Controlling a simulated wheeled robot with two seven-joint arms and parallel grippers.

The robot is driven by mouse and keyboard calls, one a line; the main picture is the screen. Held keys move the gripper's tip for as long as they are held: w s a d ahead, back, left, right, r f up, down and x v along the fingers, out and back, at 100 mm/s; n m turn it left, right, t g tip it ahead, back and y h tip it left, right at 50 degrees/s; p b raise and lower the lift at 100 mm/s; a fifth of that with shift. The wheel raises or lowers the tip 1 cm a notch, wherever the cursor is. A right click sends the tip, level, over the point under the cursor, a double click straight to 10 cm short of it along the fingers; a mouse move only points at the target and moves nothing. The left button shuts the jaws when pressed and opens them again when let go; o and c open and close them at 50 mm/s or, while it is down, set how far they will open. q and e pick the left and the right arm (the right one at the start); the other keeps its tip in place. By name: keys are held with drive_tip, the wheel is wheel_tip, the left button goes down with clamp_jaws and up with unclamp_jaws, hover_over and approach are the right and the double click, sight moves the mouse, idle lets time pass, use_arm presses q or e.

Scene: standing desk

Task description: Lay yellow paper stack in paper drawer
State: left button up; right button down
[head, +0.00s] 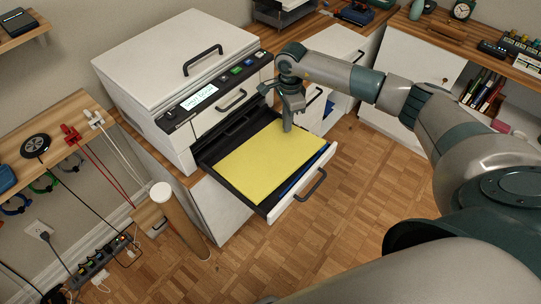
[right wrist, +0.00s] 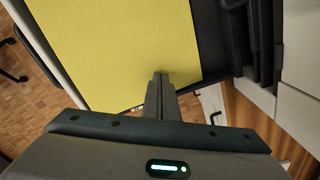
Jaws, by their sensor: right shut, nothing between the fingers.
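The yellow paper stack (head: 269,161) lies flat in the open paper drawer (head: 229,189) of the white printer. It covers most of the drawer floor; a dark strip of floor shows at the back and a blue strip shows near the front panel. My right gripper (head: 287,128) points down at the right edge of the stack, with its fingers shut and empty. In the right wrist view the shut fingers (right wrist: 161,78) overlap the edge of the yellow stack (right wrist: 115,45); I cannot tell whether they touch it. My left gripper is not in view.
The printer (head: 184,70) stands on a wooden-topped cabinet, its drawer pulled out over the parquet floor. White drawers (head: 337,48) stand to the right. A shelf with cables (head: 55,140) is at the left.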

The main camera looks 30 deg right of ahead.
drive_tip(key=shift+w+a+b, duration=0.15)
drive_tip(key=shift+w+b, duration=0.35)
drive_tip(key=shift+w, duration=0.15)
idle(0.4)
drive_tip(key=shift+w+f+b, duration=0.2)
drive_tip(key=shift+f+b, duration=0.15)
drive_tip(key=shift+b, duration=0.05)
idle(0.5)
drive_tip(key=shift+d+r, duration=0.15)
drive_tip(key=shift+d, duration=0.05)
drive_tip(key=shift+w+a+r+p, duration=0.15)
drive_tip(key=shift+r+p, duration=0.2)
drive_tip(key=shift+r, duration=0.4)
drive_tip(key=shift+s+a+r+p, duration=0.15)
drive_tip(key=shift+r+p, duration=0.15)
drive_tip(key=shift+r, duration=0.4)
drive_tip(key=shift+r+p, duration=0.75)
drive_tip(key=shift+r, duration=1)
